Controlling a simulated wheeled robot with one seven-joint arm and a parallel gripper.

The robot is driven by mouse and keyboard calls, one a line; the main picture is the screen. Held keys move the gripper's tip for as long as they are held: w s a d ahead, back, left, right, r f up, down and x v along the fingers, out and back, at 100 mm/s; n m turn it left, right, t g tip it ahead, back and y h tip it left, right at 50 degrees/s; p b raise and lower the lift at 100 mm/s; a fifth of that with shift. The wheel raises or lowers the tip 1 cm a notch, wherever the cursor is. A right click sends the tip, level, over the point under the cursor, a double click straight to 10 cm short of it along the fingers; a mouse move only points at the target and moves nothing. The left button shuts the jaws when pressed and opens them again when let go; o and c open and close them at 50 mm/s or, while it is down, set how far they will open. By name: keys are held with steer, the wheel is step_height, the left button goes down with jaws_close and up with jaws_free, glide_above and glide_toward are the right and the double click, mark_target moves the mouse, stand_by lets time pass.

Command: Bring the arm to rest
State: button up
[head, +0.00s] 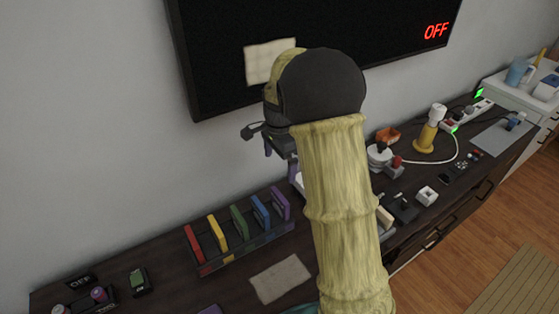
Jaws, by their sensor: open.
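My arm rises through the middle of the head view in a pale yellow sleeve, with a dark rounded joint at its top. My gripper (280,162) hangs to the left of that joint, above the dark cabinet top (130,254). Its two purplish fingers are apart and point down, and I see nothing between them. The arm hides part of the gripper and a strip of the cabinet top behind it.
A rack (250,243) of several coloured slabs stands below my gripper, with a beige cloth (281,278) in front. A black screen (220,55) reading OFF hangs behind. A yellow-based device (428,135), a power strip (468,117) and small items crowd the right.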

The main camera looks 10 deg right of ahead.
steer(key=s+r+n+t+p, duration=0.1)
steer(key=s+r+n+p, duration=0.1)
steer(key=s+n, duration=0.5)
steer(key=s+r+n+t+p, duration=0.1)
steer(key=s+n, duration=0.6)
steer(key=s, duration=0.7)
steer(key=shift+r+t+p, duration=0.3)
steer(key=shift+r+p, duration=0.4)
steer(key=shift+p, duration=0.35)
